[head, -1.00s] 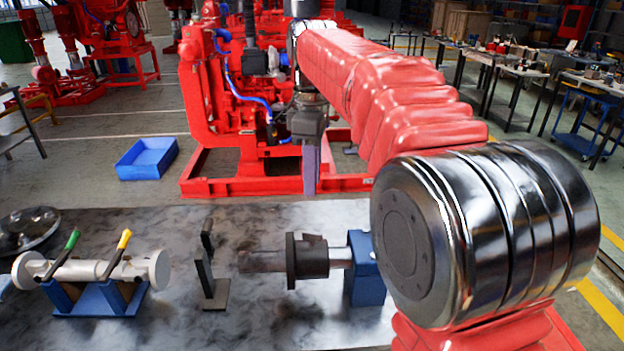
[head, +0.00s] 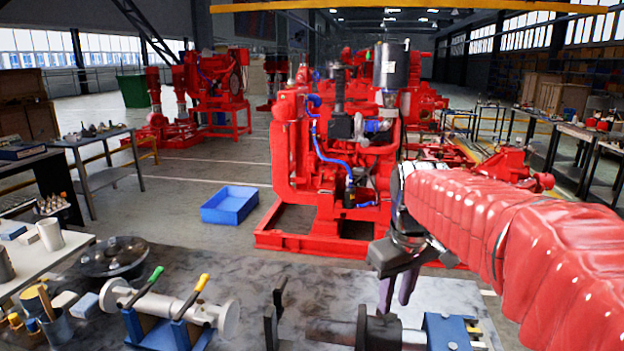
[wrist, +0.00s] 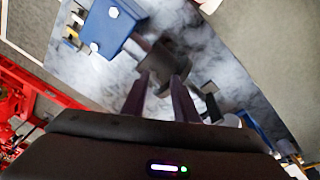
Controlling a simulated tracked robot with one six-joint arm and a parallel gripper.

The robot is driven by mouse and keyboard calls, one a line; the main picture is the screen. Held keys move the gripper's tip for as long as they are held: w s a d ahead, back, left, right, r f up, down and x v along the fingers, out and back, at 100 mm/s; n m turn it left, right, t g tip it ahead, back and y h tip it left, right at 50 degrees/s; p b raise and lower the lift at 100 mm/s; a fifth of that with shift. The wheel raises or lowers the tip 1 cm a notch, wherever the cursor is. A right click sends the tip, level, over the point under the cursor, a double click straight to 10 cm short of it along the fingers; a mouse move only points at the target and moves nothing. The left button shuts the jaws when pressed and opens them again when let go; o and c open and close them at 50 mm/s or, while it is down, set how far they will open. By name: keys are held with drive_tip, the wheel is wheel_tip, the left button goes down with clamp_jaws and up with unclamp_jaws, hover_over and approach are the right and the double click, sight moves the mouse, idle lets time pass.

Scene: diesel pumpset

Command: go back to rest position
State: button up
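My gripper (head: 397,290) hangs from the red-sleeved arm at the right of the head view, fingers pointing down. In the wrist view its two dark fingers (wrist: 160,92) stand apart with nothing held between them. It is above the grey workbench (head: 245,285). Below it lies a dark shaft with a round flange (head: 383,331), next to a blue block (head: 447,332). The flange also shows beyond the fingers in the wrist view (wrist: 165,64), with the blue block (wrist: 108,27) to its left. The bench's near edge is out of the head view.
A pale pipe with green and yellow handles (head: 160,303) sits in a blue stand on the bench. A dark upright bracket (head: 273,318) stands beside the shaft. A red pumpset (head: 325,180) and a blue bin (head: 230,204) stand on the floor beyond. Open floor lies left of the bin.

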drive_tip(key=s+f+m+t, duration=0.2)
drive_tip(key=s, duration=0.8)
drive_tip(key=s+f+m+t, duration=0.1)
drive_tip(key=s+f+m, duration=0.1)
drive_tip(key=s, duration=0.8)
drive_tip(key=shift+a+f+t, duration=0.2)
drive_tip(key=shift+t, duration=0.2)
drive_tip(key=shift+o, duration=0.5)
